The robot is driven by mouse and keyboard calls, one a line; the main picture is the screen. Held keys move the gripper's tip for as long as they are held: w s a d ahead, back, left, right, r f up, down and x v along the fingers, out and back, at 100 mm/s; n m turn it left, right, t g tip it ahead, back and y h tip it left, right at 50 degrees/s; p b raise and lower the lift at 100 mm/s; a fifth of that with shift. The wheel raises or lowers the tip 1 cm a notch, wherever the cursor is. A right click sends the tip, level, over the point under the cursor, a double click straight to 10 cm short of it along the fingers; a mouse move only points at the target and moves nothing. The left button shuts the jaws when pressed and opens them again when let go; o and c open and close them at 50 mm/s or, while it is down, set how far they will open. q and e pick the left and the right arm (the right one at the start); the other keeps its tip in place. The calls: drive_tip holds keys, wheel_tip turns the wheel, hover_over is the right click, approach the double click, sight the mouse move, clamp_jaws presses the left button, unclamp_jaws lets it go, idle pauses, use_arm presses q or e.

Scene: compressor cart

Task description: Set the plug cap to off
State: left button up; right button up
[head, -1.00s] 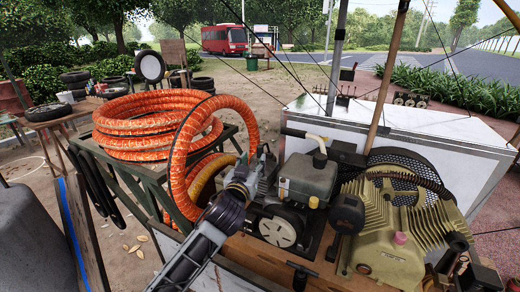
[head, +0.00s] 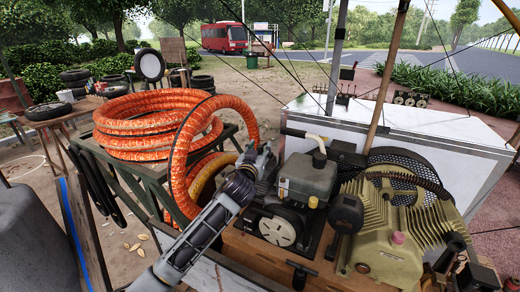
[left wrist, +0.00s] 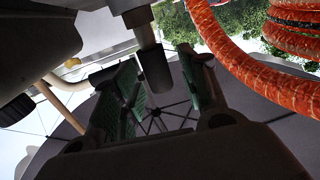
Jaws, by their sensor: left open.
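My left gripper (head: 266,158) is open beside the left side of the small engine (head: 306,178) on the cart. In the left wrist view its two green-padded fingers stand apart. A dark cylinder on a lighter stem (left wrist: 153,68) shows between the fingertips; it may be the plug cap, but I cannot tell for certain, nor whether a finger touches it. In the head view my gripper and the engine hide that spot. A dark jointed part (head: 455,262) at the lower right looks like my right gripper; its fingers cannot be made out.
An orange hose (head: 150,126) is coiled on a rack left of the engine, and its loop arches close to my left arm. A ribbed compressor (head: 395,240) stands right of the engine. A white box (head: 420,130), a pole and thin lines are behind.

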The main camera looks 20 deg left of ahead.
use_arm(q)
drive_tip(key=shift+w, duration=0.4)
clamp_jaws()
